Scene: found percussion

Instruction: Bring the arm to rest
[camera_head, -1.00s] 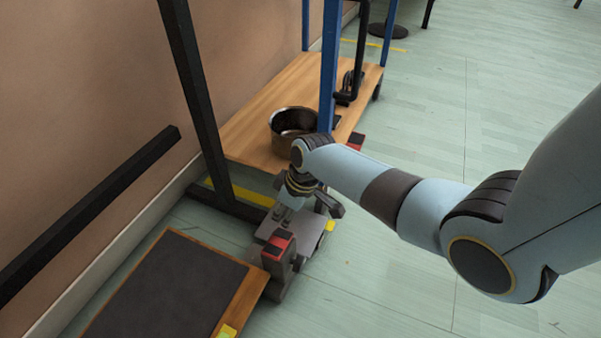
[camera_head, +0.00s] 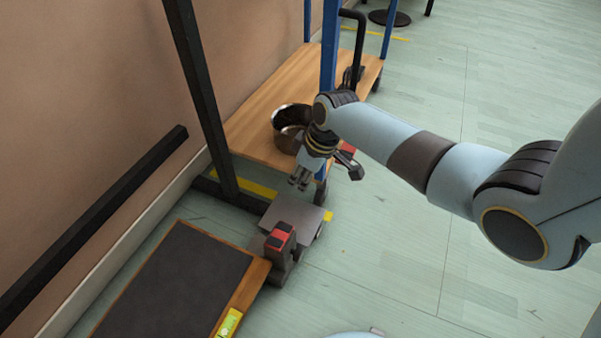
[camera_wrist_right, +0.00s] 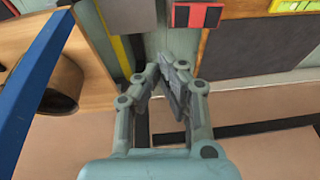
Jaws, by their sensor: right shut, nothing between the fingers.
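My right gripper (camera_head: 300,183) hangs from the right arm, pointing down, near the front corner of the wooden shelf. It also shows in the right wrist view (camera_wrist_right: 168,68), with its fingers shut together and nothing between them. A metal pot (camera_head: 287,140) with a dark inside stands on the shelf just behind the gripper and is partly covered by it. The pot shows at the left of the wrist view (camera_wrist_right: 62,88). My left gripper is not in either view.
A blue post (camera_head: 328,62) rises beside the wooden shelf (camera_head: 262,106). A grey plate (camera_head: 291,214) and a red-topped block (camera_head: 280,238) are below the gripper. A dark-topped wooden platform (camera_head: 178,285) lies at front left. Floor at right is clear.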

